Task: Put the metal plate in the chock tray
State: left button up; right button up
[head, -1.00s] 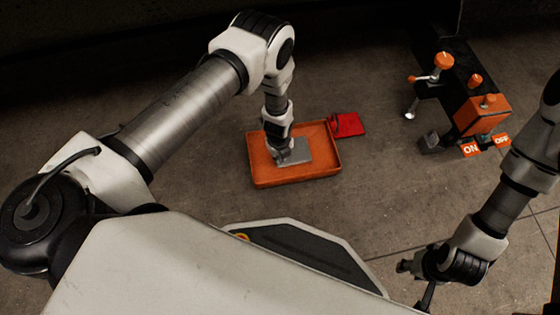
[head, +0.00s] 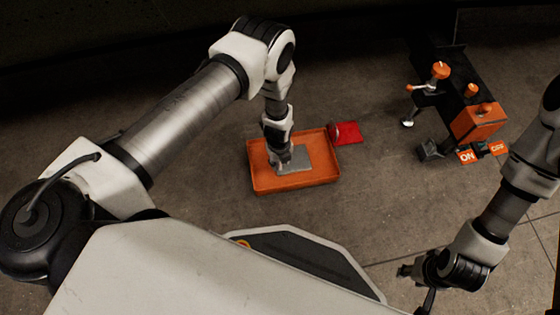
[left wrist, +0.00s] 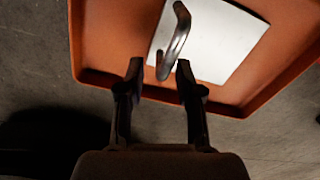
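The grey metal plate (head: 296,160) lies within the orange chock tray (head: 325,178), and it looks flat on the tray floor. In the left wrist view the plate (left wrist: 222,45) is pale and has a bent metal handle (left wrist: 179,38) standing up from it. The tray's rim (left wrist: 235,108) runs below it. My left gripper (head: 281,164) is over the tray, close to the plate. Its fingers are spread in the left wrist view (left wrist: 159,68), with the handle's near end just beyond the tips and nothing clearly gripped. My right gripper (head: 406,271) is far from the tray; its fingers are too small to read.
A red flat piece (head: 347,133) lies on the floor by the tray's back right corner. A black and orange machine (head: 478,122) with orange knobs and an ON sign (head: 467,157) stands at the right.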

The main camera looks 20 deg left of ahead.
pick_arm(q)
notch_tip(320, 180, up, 10)
jog(key=p, duration=0.7)
jog(key=shift+s+a+f, duration=0.1)
jog(key=shift+f, duration=0.05)
jog(key=shift+f, duration=0.1)
jog(key=s+a+r+n, duration=0.3)
jog(key=s+r+n, duration=0.3)
jog(key=s+n, duration=0.5)
jog(key=s+a+r+n, duration=0.3)
jog(key=s+r+n, duration=0.4)
jog(key=s+n, duration=0.4)
jog(key=n, duration=0.4)
jog(key=shift+a+r, duration=0.25)
jog(key=shift+r, duration=0.05)
